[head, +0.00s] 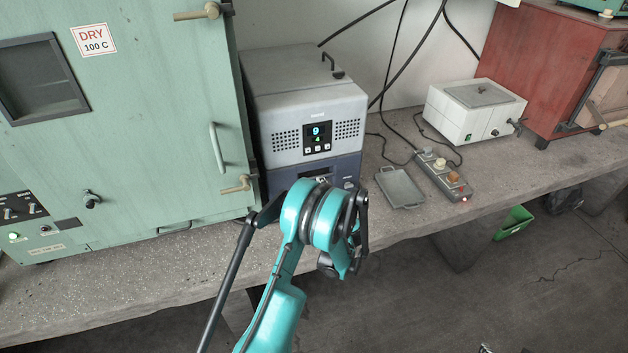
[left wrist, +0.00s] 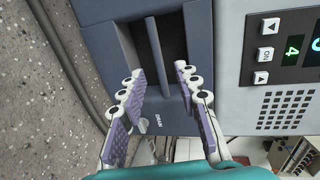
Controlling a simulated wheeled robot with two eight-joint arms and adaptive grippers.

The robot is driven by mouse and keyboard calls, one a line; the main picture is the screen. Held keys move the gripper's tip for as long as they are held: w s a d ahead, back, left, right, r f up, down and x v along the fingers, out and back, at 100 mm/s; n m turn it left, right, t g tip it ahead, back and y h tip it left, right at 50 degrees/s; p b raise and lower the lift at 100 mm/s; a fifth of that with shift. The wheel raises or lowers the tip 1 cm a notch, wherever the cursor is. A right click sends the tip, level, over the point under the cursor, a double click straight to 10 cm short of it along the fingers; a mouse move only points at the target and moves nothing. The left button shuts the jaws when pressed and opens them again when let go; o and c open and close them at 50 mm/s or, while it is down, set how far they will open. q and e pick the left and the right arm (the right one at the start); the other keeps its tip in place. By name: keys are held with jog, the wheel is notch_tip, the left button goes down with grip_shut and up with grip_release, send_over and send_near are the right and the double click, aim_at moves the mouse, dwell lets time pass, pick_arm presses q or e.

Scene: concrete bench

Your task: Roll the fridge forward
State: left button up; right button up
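The fridge, a grey box (head: 295,125) with a digital display and a dark blue lower front (head: 285,183), stands on the bench beside the green cabinet. The left wrist view shows its grey face (left wrist: 232,60) and a dark recess with an upright-looking bar (left wrist: 153,45), next to a "DRAIN" label. My left gripper (left wrist: 157,74) is open in front of this recess, one finger to each side of the bar's line. Contact with the bar cannot be told. In the head view my teal arm hides the gripper's fingers. My right gripper is not in view.
A large green drying cabinet (head: 120,120) stands close at the fridge's left. A shallow metal tray (head: 400,188), a switch box (head: 443,175) and a white unit (head: 475,112) are to its right. Bare bench (head: 385,222) lies before the tray. Cables hang behind.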

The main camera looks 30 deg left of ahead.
aim_at(315, 178)
pick_arm(q)
jog(key=b+x, duration=0.2)
jog(key=x, duration=0.6)
jog(key=shift+f, duration=0.1)
jog(key=shift+s, duration=0.1)
grip_shut()
